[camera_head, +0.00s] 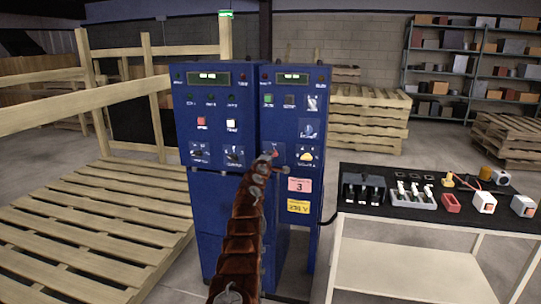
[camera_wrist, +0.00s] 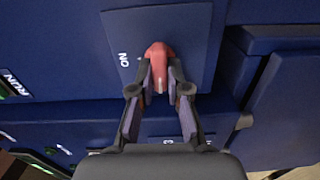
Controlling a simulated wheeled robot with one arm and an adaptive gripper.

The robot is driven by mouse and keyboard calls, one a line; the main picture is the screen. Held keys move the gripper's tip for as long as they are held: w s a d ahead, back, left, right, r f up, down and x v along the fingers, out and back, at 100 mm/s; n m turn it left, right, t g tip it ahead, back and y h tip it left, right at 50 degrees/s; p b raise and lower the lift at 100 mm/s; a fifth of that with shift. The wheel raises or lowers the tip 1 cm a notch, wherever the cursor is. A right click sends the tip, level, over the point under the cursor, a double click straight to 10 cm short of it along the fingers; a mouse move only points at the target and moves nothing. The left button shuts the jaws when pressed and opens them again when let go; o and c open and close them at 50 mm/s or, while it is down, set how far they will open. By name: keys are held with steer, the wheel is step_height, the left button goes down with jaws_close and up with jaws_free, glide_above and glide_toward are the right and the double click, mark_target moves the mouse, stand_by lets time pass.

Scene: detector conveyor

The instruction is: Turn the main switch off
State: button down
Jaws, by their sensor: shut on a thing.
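The main switch is a red handle (camera_wrist: 159,53) on a blue plate (camera_wrist: 190,30) in the wrist view. White "ON" lettering shows on the plate beside it, left in the picture. My gripper (camera_wrist: 160,85) is shut on the red handle, one finger on each side, and the fingers hide its lower part. In the head view my gripper (camera_head: 268,160) is at the front of the right blue cabinet (camera_head: 290,130). It covers most of the switch there, with only a little red (camera_head: 275,154) showing.
Knobs, buttons and displays cover the cabinet fronts around my gripper, including a yellow knob (camera_head: 305,156) close to its right. A table (camera_head: 350,225) with switch boxes and small parts stands at right. Wooden pallets (camera_head: 90,225) and a wooden rail (camera_head: 60,112) are at left.

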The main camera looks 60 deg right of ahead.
steer(key=shift+s+n, duration=0.1)
steer(key=shift+n, duration=0.2)
stand_by(0.4)
steer(key=c, duration=1.1)
jaws_free()
steer(key=shift+d, duration=0.15)
steer(key=shift+c, duration=0.2)
steer(key=shift+a, duration=0.2)
steer(key=v, duration=0.7)
steer(key=shift+s+a, duration=0.1)
